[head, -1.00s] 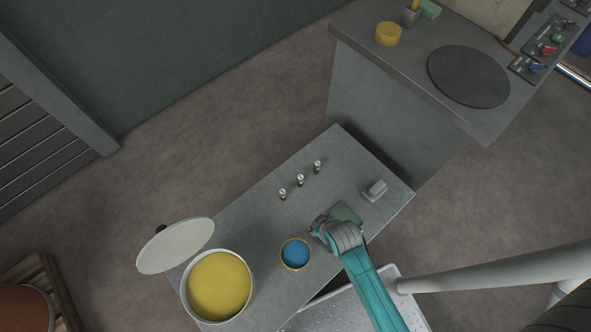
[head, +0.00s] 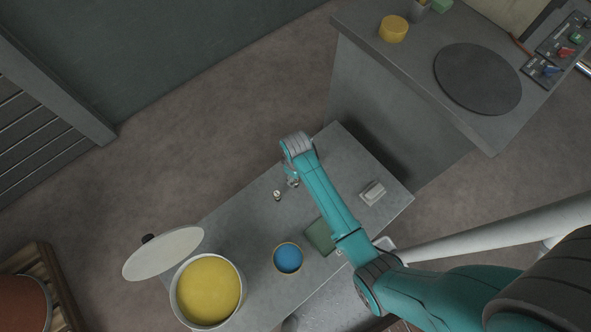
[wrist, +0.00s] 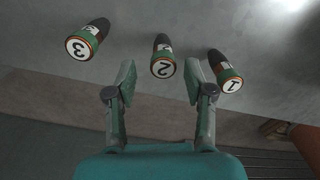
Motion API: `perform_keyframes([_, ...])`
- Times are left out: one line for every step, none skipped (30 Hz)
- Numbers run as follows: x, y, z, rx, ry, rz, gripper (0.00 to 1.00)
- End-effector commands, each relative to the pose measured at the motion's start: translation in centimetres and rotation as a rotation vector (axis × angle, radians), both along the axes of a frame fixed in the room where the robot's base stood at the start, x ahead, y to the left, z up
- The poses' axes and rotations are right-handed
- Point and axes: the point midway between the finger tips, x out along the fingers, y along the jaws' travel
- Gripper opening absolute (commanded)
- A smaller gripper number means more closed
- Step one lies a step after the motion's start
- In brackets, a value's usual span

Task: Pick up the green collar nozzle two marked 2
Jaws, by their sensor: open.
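The nozzle marked 2 (wrist: 163,66) has a green collar, a white round end face and a dark tip. In the wrist view it lies between and just beyond the fingertips of my gripper (wrist: 160,82), which is open and empty. I see no contact. The nozzle marked 3 (wrist: 82,46) is to its left, and the nozzle marked 1 (wrist: 228,76) is to its right. In the head view my gripper (head: 292,181) is over the row on the grey bench (head: 240,225). One nozzle (head: 277,195) shows there; my arm hides the others.
A pot of yellow (head: 208,290) with its lid (head: 164,254) beside it and a small blue-filled pot (head: 288,258) stand on the bench. A green pad (head: 319,236) and a grey block (head: 372,193) lie towards its right. A taller counter (head: 400,50) rises at the upper right.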

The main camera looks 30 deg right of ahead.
Motion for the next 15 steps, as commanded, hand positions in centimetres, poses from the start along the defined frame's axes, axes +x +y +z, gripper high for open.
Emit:
perform_keyframes([0.0,0.0,-0.7,0.0,0.0,0.0,0.53])
perform_keyframes([0.0,0.0,-1.0,0.0,0.001,0.0,0.53])
perform_keyframes([0.0,0.0,-1.3,0.0,0.0,0.0,0.53])
perform_keyframes([0.0,0.0,-1.5,0.0,-0.001,0.0,0.53])
perform_keyframes([0.0,0.0,-1.7,0.0,-0.001,0.0,0.53])
perform_keyframes([0.0,0.0,-1.9,0.0,-0.001,0.0,0.53])
perform_keyframes([0.0,0.0,-2.0,0.0,-0.001,0.0,0.53])
perform_keyframes([0.0,0.1,-2.2,0.0,-0.001,0.0,0.53])
perform_keyframes([0.0,0.1,-2.5,0.0,-0.001,0.0,0.53])
perform_keyframes([0.0,0.1,-2.8,0.0,-0.001,0.0,0.53])
perform_keyframes([-0.1,0.2,-3.2,0.0,0.0,0.0,0.53])
perform_keyframes([-0.1,0.2,-3.8,0.0,0.0,0.0,0.53])
perform_keyframes([-0.1,0.3,-4.3,0.0,0.0,0.0,0.53])
perform_keyframes([-0.1,0.4,-4.8,0.0,0.001,0.0,0.53])
perform_keyframes([-0.1,0.4,-5.3,0.0,0.0,0.0,0.53])
